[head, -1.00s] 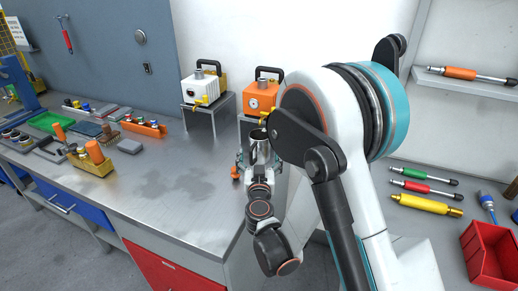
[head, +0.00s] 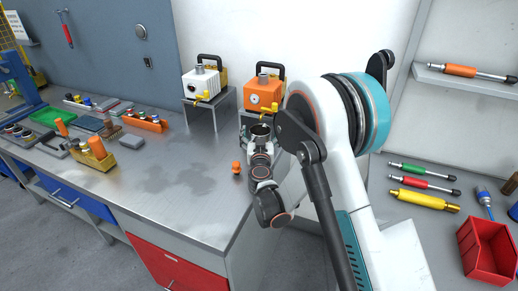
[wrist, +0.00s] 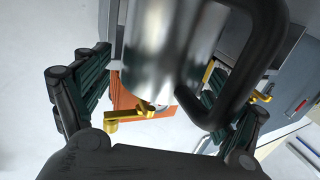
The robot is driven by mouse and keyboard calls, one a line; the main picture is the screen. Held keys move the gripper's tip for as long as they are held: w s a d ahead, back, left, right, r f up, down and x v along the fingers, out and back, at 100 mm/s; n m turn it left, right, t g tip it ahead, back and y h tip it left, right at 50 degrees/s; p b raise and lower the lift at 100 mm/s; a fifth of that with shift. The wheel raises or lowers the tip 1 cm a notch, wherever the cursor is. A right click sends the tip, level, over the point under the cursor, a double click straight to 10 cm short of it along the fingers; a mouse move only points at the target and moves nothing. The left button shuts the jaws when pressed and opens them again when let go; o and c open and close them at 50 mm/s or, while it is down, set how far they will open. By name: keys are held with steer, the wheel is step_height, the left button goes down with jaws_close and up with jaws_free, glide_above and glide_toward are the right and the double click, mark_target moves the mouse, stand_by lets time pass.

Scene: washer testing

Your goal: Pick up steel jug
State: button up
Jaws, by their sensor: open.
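The steel jug (head: 261,131) stands at the right end of the steel bench, in front of the orange machine. In the head view only its upper part shows; my gripper hides the rest. In the wrist view its shiny metal body (wrist: 160,45) fills the upper middle, with its black handle (wrist: 252,65) on the right, towards the camera. My gripper (head: 259,143) is open around the jug. In the wrist view one finger is left of the body and the other is to the right, partly behind the handle. I cannot tell whether either finger touches the jug.
The orange machine (head: 263,92) with a yellow tap is close behind the jug. A white machine (head: 201,84) on a stand (head: 213,106) is to its left. A small orange-topped object (head: 237,168) stands near my gripper.

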steer(key=shift+w, duration=0.2)
steer(key=c, duration=1.5)
steer(key=shift+r, duration=0.2)
